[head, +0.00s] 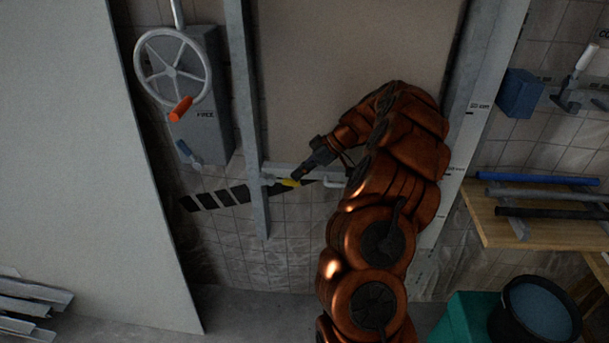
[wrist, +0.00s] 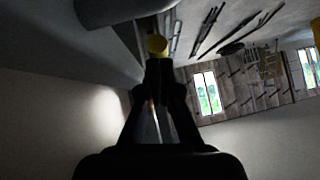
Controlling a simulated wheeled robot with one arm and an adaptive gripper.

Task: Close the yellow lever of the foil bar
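The yellow lever (head: 291,182) sits on the grey foil bar (head: 310,171), which runs across the lower part of the panel in the head view. In the wrist view the rounded yellow end of the lever (wrist: 157,45) shows just beyond my fingertips. My gripper (head: 299,174) points down and left at the lever, close above it. In the wrist view my gripper (wrist: 157,70) has its fingertips together, with nothing visible between them. I cannot tell whether the tips touch the lever. My arm hides the right part of the bar.
A grey box with a handwheel (head: 173,70) and an orange knob hangs on the left wall. Steel uprights (head: 247,110) frame the panel. A wooden shelf with pipes (head: 480,221), a green box (head: 465,318) and a black bucket (head: 500,322) stand at right.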

